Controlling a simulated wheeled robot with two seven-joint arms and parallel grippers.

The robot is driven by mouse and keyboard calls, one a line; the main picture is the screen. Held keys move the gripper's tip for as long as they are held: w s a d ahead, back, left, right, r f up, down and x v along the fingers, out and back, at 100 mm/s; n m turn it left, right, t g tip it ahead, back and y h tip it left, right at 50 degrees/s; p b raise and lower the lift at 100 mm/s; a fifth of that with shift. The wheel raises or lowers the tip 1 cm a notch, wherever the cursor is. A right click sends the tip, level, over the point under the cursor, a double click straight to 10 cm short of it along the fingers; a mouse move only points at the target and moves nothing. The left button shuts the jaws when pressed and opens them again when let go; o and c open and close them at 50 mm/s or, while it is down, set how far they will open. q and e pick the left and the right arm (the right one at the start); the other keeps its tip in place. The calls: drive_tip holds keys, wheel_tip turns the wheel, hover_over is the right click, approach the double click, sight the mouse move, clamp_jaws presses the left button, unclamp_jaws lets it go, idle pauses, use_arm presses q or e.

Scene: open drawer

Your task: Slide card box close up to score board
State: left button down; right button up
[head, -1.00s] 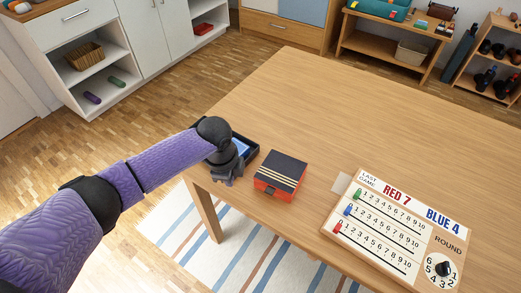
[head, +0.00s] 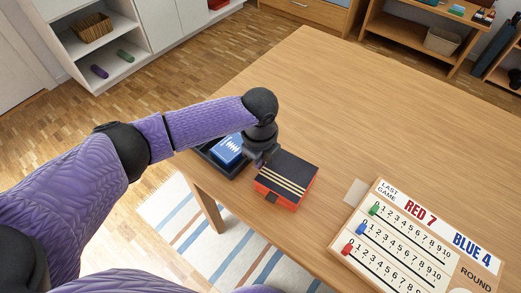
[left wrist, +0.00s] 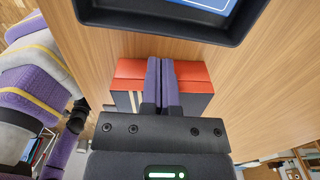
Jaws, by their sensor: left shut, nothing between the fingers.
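The card box (head: 287,178), red-orange with a dark striped lid, sits on the table near its front edge. The score board (head: 425,245), white and wooden with "RED 7" and "BLUE 4", lies to its right; a clear gap of table separates them. My left gripper (head: 262,163) is at the box's left side, between it and the dark tray. In the left wrist view the shut, empty fingers (left wrist: 162,85) overlap the card box (left wrist: 195,77); I cannot tell whether they touch it. The right gripper is not in view.
The dark tray (head: 208,153) with a blue card pack (head: 228,149) stands left of the box. A pale flat piece (head: 355,191) lies at the board's left edge. The table behind the box is clear. The front table edge is close.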

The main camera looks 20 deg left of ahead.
sight(295, 183)
use_arm(q)
drive_tip(key=shift+f, duration=0.45)
drive_tip(key=shift+s+d+r, duration=0.1)
drive_tip(key=shift+d+r, duration=0.05)
drive_tip(key=shift+d, duration=0.1)
drive_tip(key=s+d+p, duration=0.1)
drive_tip(key=d, duration=0.1)
drive_tip(key=d+p, duration=0.1)
drive_tip(key=d, duration=0.2)
drive_tip(key=s+d+p, duration=0.1)
drive_tip(key=d+p, duration=0.1)
drive_tip(key=shift+s+d, duration=0.45)
drive_tip(key=shift+d, duration=0.2)
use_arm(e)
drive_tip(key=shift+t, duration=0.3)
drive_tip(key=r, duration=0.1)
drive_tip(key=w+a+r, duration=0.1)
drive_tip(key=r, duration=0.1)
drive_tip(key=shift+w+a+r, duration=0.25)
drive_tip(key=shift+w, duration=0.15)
